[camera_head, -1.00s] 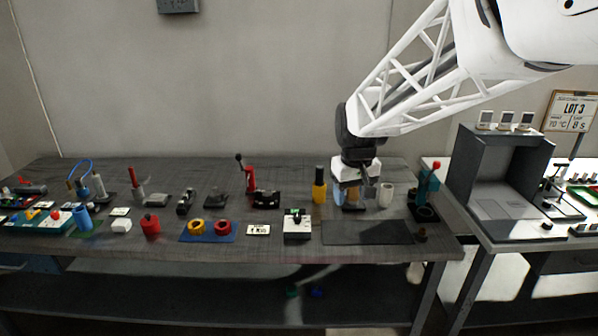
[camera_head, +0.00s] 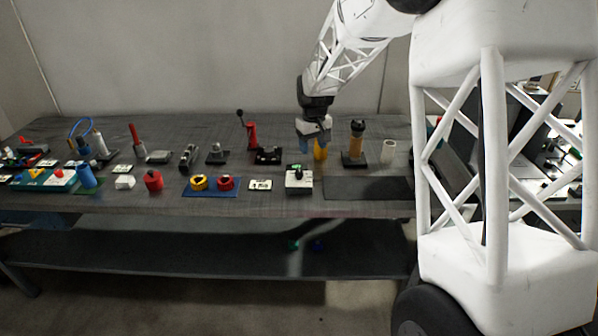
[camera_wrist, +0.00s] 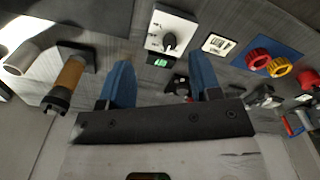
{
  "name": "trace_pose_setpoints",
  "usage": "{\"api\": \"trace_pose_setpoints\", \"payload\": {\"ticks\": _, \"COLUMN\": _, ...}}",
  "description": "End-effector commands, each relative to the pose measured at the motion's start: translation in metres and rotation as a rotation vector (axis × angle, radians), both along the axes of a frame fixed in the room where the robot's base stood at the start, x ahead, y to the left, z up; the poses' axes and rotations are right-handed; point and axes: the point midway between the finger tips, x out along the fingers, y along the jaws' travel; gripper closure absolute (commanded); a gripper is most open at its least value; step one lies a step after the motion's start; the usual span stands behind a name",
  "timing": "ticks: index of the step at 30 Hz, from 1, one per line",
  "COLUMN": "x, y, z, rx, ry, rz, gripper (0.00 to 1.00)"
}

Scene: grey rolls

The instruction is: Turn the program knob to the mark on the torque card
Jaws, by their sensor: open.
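The program knob (camera_wrist: 170,42) is a dark knob on a white box with a small green display beside it. In the head view the white box (camera_head: 299,181) stands near the front edge of the table. The torque card (camera_head: 260,185) is a small white card just left of the box; its printing is too small to read, and it also shows in the wrist view (camera_wrist: 217,44). My gripper (camera_wrist: 162,78) is open, with its two blue fingers apart and nothing between them. In the head view my gripper (camera_head: 313,140) is above the table, behind the box and apart from it.
An amber cylinder (camera_head: 356,142) on a black base and a white cup (camera_head: 389,152) stand to the right. A blue mat (camera_head: 209,191) with yellow and red rings lies left of the card. A dark mat (camera_head: 365,188) is bare.

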Motion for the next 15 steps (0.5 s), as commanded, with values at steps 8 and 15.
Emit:
{"api": "trace_pose_setpoints", "payload": {"ticks": 8, "x": 0.047, "y": 0.029, "z": -0.05, "rx": -0.005, "ry": 0.023, "rz": 0.06, "gripper": 0.42}}
{"api": "trace_pose_setpoints", "payload": {"ticks": 15, "x": 0.068, "y": 0.042, "z": -0.075, "rx": -0.006, "ry": 0.033, "rz": 0.087, "gripper": 0.42}}
